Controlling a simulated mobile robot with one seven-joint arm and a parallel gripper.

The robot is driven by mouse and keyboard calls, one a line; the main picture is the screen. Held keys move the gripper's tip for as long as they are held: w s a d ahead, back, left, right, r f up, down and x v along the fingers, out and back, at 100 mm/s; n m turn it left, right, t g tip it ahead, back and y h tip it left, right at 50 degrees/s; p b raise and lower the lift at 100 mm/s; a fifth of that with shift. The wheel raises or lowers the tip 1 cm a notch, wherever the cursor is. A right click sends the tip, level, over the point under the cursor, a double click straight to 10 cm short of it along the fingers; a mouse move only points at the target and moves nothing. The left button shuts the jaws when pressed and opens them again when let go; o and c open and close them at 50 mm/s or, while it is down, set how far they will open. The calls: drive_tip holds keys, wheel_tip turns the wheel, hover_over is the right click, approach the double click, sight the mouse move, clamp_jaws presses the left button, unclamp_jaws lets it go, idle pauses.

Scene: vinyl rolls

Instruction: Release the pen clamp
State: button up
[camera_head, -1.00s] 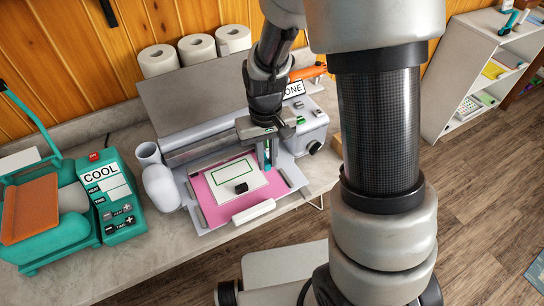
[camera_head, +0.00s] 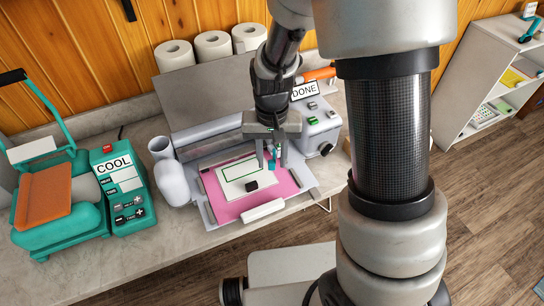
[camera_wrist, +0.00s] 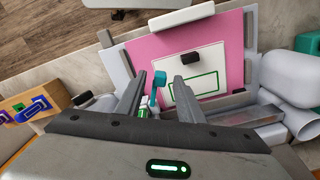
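A grey cutting machine (camera_head: 225,145) stands on the counter with a pink mat (camera_head: 228,207) and a white sheet with a green outline (camera_head: 241,172) on it. The teal pen clamp (camera_head: 271,163) is at the right part of its carriage. My gripper (camera_head: 271,164) points down over it, one finger on each side in the head view. In the wrist view, the teal clamp (camera_wrist: 158,82) shows between the open fingers (camera_wrist: 160,80), nearer the left finger. I see gaps beside it; contact is not clear. The clamp's lower part is partly hidden.
A teal heat press (camera_head: 60,205) with a COOL display stands at the left. White rolls (camera_head: 212,47) stand behind the machine. A DONE sign (camera_head: 305,90) and buttons are at its right. A small black block (camera_head: 251,186) lies on the sheet.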

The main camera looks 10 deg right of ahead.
sight(272, 162)
drive_tip(key=shift+r, duration=0.15)
wheel_tip(272, 162, up, 17)
drive_tip(key=p, duration=0.1)
idle(0.4)
drive_tip(key=shift+r, duration=0.15)
drive_tip(key=s+d+r+t+p, duration=0.1)
drive_tip(key=s+d+r+t, duration=0.1)
drive_tip(key=s+d+r, duration=0.2)
drive_tip(key=s+d+r+n+t+p, duration=0.1)
drive_tip(key=s+d+r+t, duration=0.2)
drive_tip(key=s+r, duration=0.3)
drive_tip(key=shift+s+d+r+t+p, duration=0.3)
drive_tip(key=shift+s+d+r+p, duration=0.1)
drive_tip(key=shift+s, duration=1.3)
